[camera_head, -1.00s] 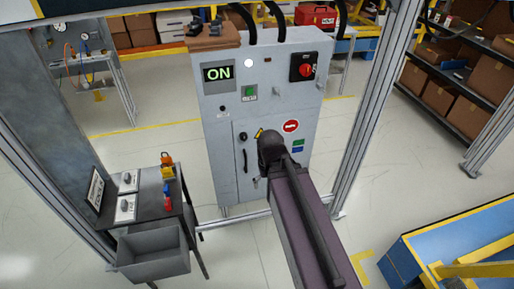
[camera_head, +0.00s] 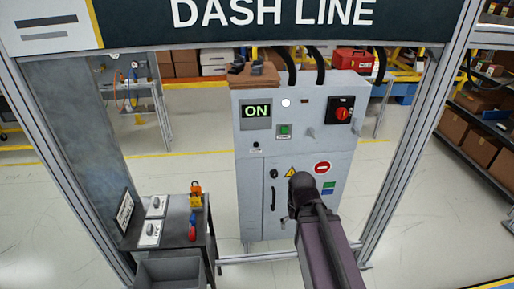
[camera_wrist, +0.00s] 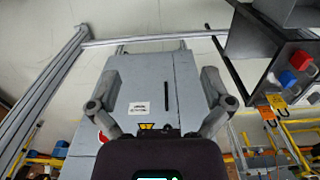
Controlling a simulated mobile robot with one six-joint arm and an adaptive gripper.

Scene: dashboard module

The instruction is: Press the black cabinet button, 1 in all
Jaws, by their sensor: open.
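The grey cabinet (camera_head: 250,190) stands upright ahead of me. A small black button (camera_head: 257,145) is on its left side, under the lit "ON" display (camera_head: 256,111). I cannot make out this button in the wrist view. My arm reaches up from the lower right in the head view, its dark end in front of the cabinet's lower right part; the fingers are hidden there. In the wrist view my gripper (camera_wrist: 160,76) is open and empty, fingers spread, with the cabinet face (camera_wrist: 150,75) beyond them. I cannot tell the distance to the cabinet.
A green button (camera_head: 285,131) and a red rotary switch (camera_head: 342,114) are also on the cabinet. A dark side table (camera_head: 176,217) with small tools stands at left. Grey frame posts (camera_head: 410,130) flank the cabinet. A "DASH LINE" sign (camera_head: 270,14) hangs above.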

